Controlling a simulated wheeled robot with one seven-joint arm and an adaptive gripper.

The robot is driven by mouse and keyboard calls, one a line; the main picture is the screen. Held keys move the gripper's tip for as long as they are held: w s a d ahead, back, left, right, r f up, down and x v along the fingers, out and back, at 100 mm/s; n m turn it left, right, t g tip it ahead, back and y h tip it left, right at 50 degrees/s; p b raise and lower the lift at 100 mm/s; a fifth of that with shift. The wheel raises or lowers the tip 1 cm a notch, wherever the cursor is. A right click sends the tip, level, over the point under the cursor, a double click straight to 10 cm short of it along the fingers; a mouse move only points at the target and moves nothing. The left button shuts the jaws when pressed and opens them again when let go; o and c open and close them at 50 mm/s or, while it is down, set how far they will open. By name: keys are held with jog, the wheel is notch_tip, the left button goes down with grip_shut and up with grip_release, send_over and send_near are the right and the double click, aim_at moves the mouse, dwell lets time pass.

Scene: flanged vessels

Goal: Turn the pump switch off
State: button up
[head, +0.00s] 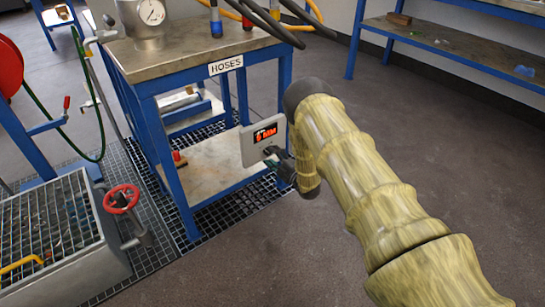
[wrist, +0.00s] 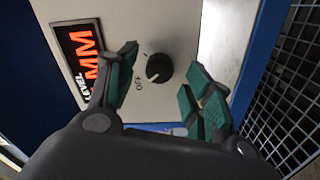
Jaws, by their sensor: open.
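The pump switch is a small round black knob (wrist: 159,69) on a pale control box (wrist: 175,22). The printed word OFF sits at the knob's lower left in the wrist view. A faint pale mark shows on the knob; I cannot tell for sure which way it points. The box also shows in the head view (head: 249,150), on the blue bench's side, with a lit red display (head: 265,134). My gripper (wrist: 163,59) is open, with one green-padded finger on each side of the knob and gaps between. In the head view my gripper (head: 277,166) is close in front of the box.
The blue bench (head: 215,70) marked HOSES carries a gauge vessel (head: 150,20) and dark hoses. A red handwheel (head: 121,199) and a grated tank (head: 45,230) stand at left. A blue shelf (head: 450,50) is behind. The floor at right is clear.

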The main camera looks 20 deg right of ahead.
jog(key=v, duration=1.1)
jog(key=shift+s, duration=0.2)
jog(key=shift+d, duration=0.1)
jog(key=s+a+f+m+g+h, duration=0.25)
jog(key=s+f+m+g, duration=0.35)
jog(key=s, duration=0.7)
jog(key=s+a+f+m+g+h, duration=0.1)
jog(key=s+f+m+g+h, duration=0.2)
jog(key=s+f+m, duration=0.65)
jog(key=s+a+r+m+g, duration=0.1)
jog(key=s+a+r+g, duration=0.15)
jog(key=s, duration=0.75)
jog(key=s+a+r+m+g, duration=0.1)
jog(key=s+g, duration=0.2)
jog(key=s, duration=0.7)
jog(key=s+a+r+m+g, duration=0.1)
jog(key=s+a+r+g, duration=0.15)
jog(key=s, duration=0.65)
notch_tip(320, 180, up, 34)
jog(key=p, duration=3.5)
jog(key=shift+d+h, duration=0.3)
jog(key=shift+h, duration=0.05)
